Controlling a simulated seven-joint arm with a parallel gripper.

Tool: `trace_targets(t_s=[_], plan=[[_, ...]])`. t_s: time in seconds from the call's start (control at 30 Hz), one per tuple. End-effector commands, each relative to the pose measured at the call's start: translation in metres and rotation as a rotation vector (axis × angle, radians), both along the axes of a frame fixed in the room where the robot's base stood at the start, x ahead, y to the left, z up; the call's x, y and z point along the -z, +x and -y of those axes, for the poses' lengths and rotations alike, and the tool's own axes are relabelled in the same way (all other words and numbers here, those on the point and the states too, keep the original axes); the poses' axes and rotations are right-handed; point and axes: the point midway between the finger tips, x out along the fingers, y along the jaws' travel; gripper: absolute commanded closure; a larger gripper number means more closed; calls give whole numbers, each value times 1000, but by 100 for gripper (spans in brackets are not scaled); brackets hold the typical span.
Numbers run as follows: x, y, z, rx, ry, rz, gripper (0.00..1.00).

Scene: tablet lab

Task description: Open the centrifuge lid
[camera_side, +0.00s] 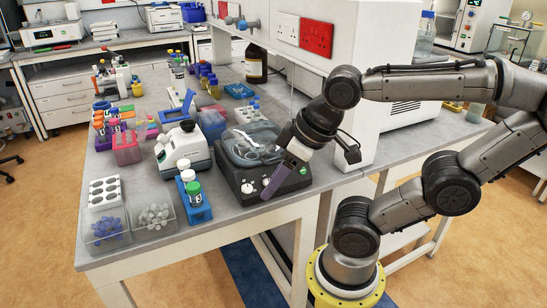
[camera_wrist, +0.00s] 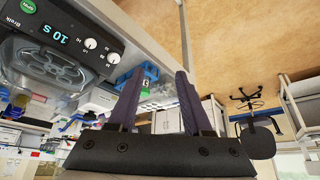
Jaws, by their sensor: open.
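The centrifuge (camera_side: 232,183) is a dark box near the front right of the bench, with dials and a green button on its front. Its clear, smoky lid (camera_side: 243,148) appears to lie down over the top. My gripper (camera_side: 269,194) has purple fingers and hangs in front of the right part of the centrifuge's front, pointing down and left, apart from the lid. In the wrist view, my gripper (camera_wrist: 158,73) is open with nothing between its fingers. The centrifuge front panel (camera_wrist: 75,38) and clear lid (camera_wrist: 50,66) show at upper left there.
Left of the centrifuge stand a white instrument (camera_side: 183,147) and a blue rack (camera_side: 195,205) with capped tubes. Clear bins (camera_side: 155,217) sit at the front left. A white cabinet (camera_side: 365,110) stands behind my gripper. The space in front of the bench is free.

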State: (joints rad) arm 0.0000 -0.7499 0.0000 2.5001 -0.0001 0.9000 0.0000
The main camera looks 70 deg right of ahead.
Motion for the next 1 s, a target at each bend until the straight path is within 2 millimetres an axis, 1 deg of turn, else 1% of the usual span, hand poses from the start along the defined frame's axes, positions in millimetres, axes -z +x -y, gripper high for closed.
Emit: trace_targets(t_s=[0.03, 0.17, 0.2, 0.27, 0.47, 0.67, 0.87, 1.0], plan=[[0, 0, 0, -2, -1, 0, 59], [0, 0, 0, -59, -32, 1, 82], [0, 0, 0, -100, -55, 1, 90], [0, 1, 2, -188, -109, 2, 100], [2, 1, 14, -593, -387, -21, 100], [7, -1, 32, -1014, -679, -86, 100], [13, -5, 52, -1441, -955, -199, 100], [16, -9, 67, -1736, -1122, -308, 100]])
